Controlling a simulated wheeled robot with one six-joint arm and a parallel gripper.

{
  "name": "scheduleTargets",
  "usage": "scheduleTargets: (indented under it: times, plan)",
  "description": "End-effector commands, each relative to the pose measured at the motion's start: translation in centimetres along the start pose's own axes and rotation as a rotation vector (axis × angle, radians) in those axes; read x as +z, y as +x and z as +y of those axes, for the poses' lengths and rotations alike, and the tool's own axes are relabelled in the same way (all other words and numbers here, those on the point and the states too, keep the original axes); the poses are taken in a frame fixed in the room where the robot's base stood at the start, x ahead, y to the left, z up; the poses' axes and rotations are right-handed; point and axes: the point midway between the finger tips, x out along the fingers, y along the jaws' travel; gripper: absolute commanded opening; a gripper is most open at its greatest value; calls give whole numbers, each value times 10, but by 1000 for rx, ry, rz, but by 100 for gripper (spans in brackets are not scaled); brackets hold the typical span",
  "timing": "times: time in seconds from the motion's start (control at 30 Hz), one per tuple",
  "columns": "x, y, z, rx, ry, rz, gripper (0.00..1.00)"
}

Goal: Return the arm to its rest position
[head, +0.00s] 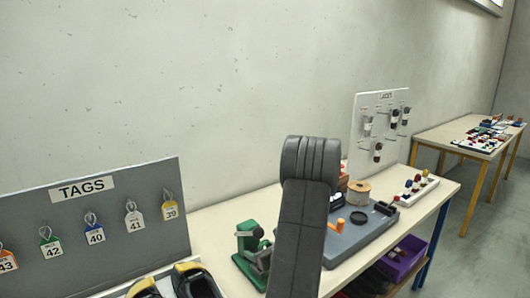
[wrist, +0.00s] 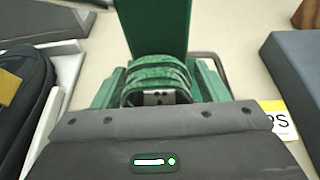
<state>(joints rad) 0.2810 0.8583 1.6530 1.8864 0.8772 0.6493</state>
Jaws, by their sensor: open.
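My arm (head: 304,215) rises in front of the bench in the head view, a dark grey link with a ribbed top. My gripper is hidden behind it or out of frame there. In the wrist view the dark body of my gripper (wrist: 160,145), with a small lit strip, fills the bottom edge. My gripper is open; its fingertips are not clearly visible, and I see nothing held. A green bench device (wrist: 155,75) with a curved, ribbed part lies just beyond it; it also shows in the head view (head: 249,243), left of my arm.
A grey TAGS board (head: 120,215) with several numbered tags stands at left, with dark shoes (head: 195,282) below. Right of my arm are a blue-grey station (head: 350,238), a spool (head: 358,193), a laces board (head: 366,105) and a purple bin (head: 403,260). Another table (head: 450,138) stands far right.

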Motion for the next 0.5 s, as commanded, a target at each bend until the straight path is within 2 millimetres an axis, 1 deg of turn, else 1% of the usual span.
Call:
scheduleTargets:
  times: [0.03, 0.17, 0.5]
  plan:
    - [8, -2, 0, 0, 0, 0, 67]
    - [14, -6, 0, 0, 0, 0, 67]
    - [16, -7, 0, 0, 1, 0, 67]
